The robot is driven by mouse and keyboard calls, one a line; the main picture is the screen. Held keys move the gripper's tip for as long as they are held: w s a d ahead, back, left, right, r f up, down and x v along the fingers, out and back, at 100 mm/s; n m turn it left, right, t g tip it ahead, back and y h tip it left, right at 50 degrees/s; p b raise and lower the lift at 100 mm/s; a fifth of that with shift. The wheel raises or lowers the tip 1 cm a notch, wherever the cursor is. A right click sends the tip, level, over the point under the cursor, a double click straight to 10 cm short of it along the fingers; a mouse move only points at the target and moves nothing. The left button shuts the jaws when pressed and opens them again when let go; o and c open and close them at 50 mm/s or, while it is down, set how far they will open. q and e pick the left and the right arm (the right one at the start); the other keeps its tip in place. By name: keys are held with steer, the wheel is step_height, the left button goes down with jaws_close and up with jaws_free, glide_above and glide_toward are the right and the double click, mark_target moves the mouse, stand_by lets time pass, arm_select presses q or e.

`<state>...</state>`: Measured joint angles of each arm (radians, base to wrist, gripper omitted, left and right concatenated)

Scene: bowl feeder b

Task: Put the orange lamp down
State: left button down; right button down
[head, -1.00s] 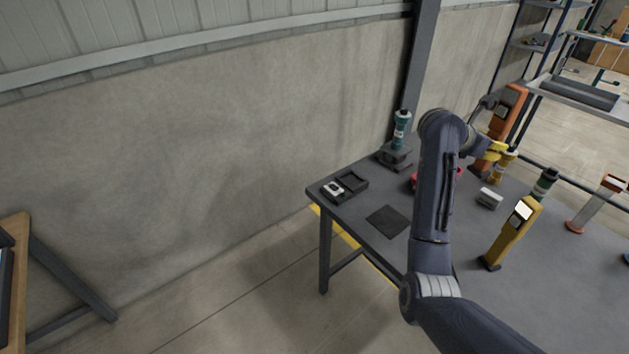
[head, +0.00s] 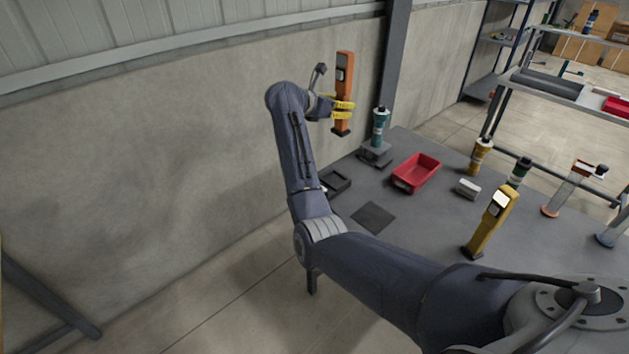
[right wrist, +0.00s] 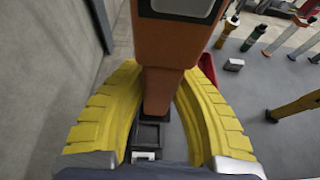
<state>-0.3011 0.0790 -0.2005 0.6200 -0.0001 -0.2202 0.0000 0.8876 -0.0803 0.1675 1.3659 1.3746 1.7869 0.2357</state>
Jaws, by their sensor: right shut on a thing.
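The orange lamp (head: 344,72) is upright in the air, left of the teal-topped bottle in the head view. My right gripper (head: 343,108) is shut around its lower part with yellow fingers. In the right wrist view the orange lamp (right wrist: 168,45) stands between the two curved yellow fingers (right wrist: 165,80), its dark foot pointing down. The foot shows in front of a black tray (right wrist: 151,134) in that view; the gap below it cannot be judged. My left gripper is not in view.
The concrete wall (head: 170,170) is close behind.

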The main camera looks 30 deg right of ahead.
steer(key=shift+w+a+f, duration=0.15)
steer(key=shift+w+a, duration=0.05)
steer(key=shift+a, duration=0.05)
step_height(320, 180, down, 20)
steer(key=shift+w+a+r, duration=0.15)
steer(key=shift+r, duration=0.05)
stand_by(0.4)
steer(key=shift+f, duration=0.1)
steer(key=c, duration=1.1)
jaws_free()
steer(key=shift+c, duration=0.2)
